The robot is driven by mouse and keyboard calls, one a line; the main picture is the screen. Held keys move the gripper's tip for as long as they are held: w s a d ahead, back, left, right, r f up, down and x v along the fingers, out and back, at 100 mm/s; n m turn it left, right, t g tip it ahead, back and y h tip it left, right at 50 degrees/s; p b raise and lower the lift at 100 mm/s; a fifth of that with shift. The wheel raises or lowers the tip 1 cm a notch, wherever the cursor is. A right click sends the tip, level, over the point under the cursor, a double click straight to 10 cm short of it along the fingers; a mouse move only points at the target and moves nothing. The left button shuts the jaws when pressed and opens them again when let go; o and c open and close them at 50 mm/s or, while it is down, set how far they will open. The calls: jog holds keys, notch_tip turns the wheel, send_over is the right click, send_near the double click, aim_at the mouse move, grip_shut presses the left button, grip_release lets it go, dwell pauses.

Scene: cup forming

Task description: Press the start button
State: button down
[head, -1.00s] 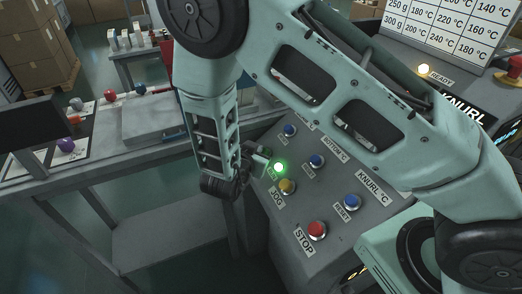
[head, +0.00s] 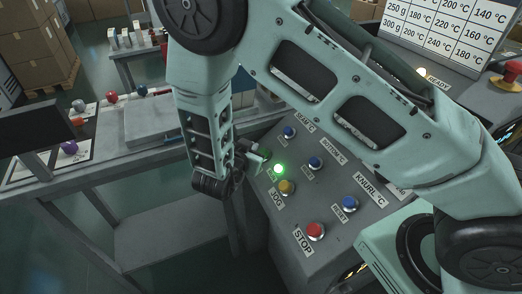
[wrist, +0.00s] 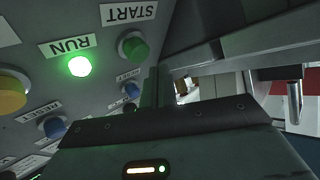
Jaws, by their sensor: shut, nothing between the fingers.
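The start button (wrist: 133,46) is a green push button beside the START label (wrist: 127,12) in the wrist view. In the head view the button (head: 265,153) shows only in part, behind my gripper. My gripper (head: 258,162) is shut and empty, at the left edge of the sloped control panel, close to the start button. I cannot tell whether it touches the button. In the wrist view the dark gripper body fills the lower middle.
The lit green RUN lamp (head: 279,169), yellow JOG button (head: 286,187), red STOP button (head: 316,231) and several blue knobs share the panel. A red mushroom button (head: 511,72) is at the far right. A bench (head: 100,150) stands to the left.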

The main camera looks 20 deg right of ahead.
jog(key=a+r+p, duration=0.2)
jog(key=r, duration=0.1)
jog(key=shift+a+r, duration=0.2)
dwell(0.8)
jog(key=s+a+r+n+g+y, duration=0.2)
jog(key=s+a+r+n+y, duration=0.3)
jog(key=a+y, duration=0.25)
jog(key=s+a+r+n+g+y, duration=0.2)
jog(key=s+a+r+n+y, duration=0.35)
jog(key=a, duration=0.25)
jog(key=s+d+r+n+g+h, duration=0.1)
jog(key=s+d+n, duration=0.3)
jog(key=s, duration=0.4)
jog(key=s+d+r+n+g+h, duration=0.2)
jog(key=s+d+r+n+g, duration=0.2)
jog(key=s, duration=0.5)
jog(key=d, duration=0.2)
jog(key=shift+s+d+r, duration=0.2)
jog(key=shift+d+r, duration=0.15)
jog(key=shift+d, duration=0.05)
